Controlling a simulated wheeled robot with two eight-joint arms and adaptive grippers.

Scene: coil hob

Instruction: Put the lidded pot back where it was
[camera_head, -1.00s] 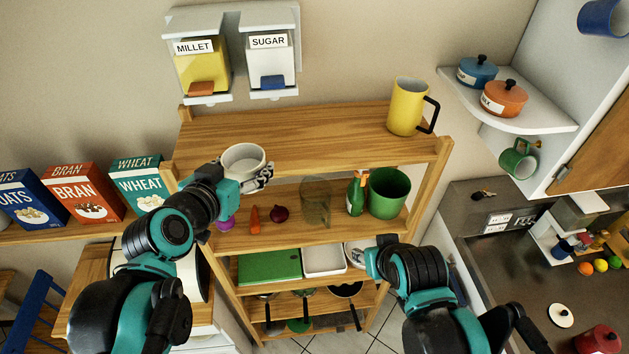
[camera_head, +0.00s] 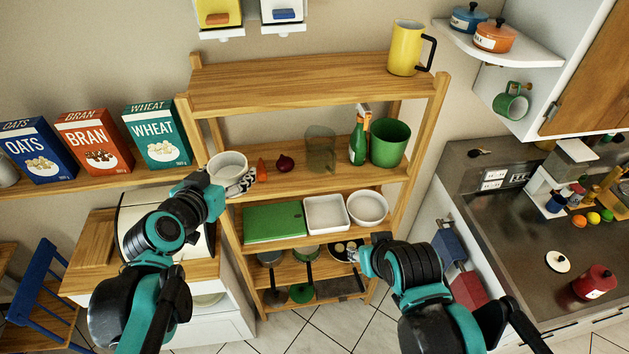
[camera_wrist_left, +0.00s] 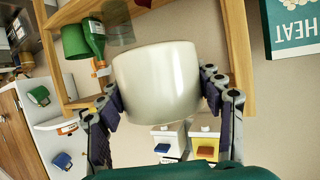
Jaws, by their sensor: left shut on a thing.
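My left gripper (camera_head: 236,186) is shut on a white, round, open-topped vessel (camera_head: 228,165) at the left front of the wooden shelf unit. In the left wrist view the vessel (camera_wrist_left: 157,82) sits between both fingers, and no lid shows on it. Lidded pots in view are a blue one (camera_head: 470,18) and an orange one (camera_head: 495,36) on the corner shelf, and a red one (camera_head: 594,283) on the counter. My right gripper (camera_head: 357,256) is in front of the lower shelves; its fingers are too small to read.
The wooden top shelf (camera_head: 300,82) is bare except for a yellow mug (camera_head: 406,48) at its right. The middle shelf holds a carrot, onion, glass, bottle and green pot (camera_head: 389,143). Cereal boxes (camera_head: 155,135) stand left. A white lid (camera_head: 557,261) lies on the counter.

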